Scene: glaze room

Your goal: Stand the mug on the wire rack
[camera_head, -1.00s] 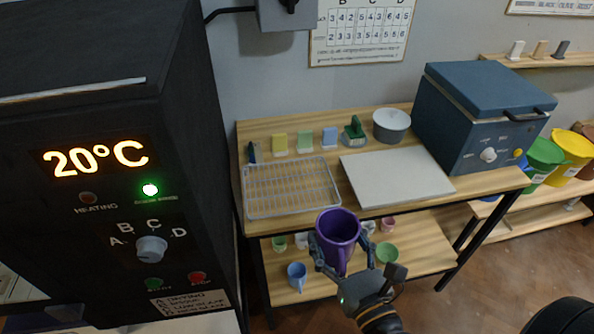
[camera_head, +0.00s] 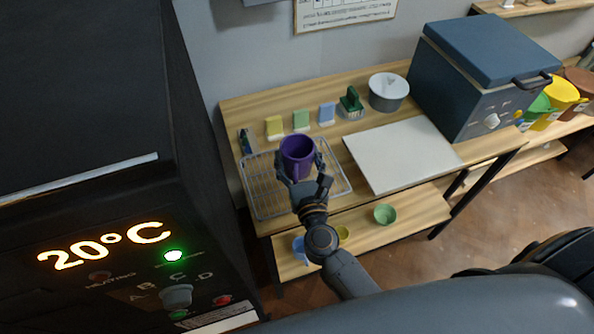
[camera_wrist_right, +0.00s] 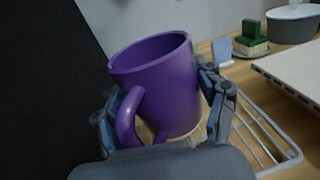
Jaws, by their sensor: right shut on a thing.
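My left gripper is not in view.
A white board (camera_head: 400,155) lies right of the rack. Behind stand small coloured blocks (camera_head: 301,120), a green brush (camera_head: 351,102) and a grey tub (camera_head: 388,92). A blue kiln (camera_head: 485,75) is at the right. A black oven (camera_head: 90,150) rises close on the left.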

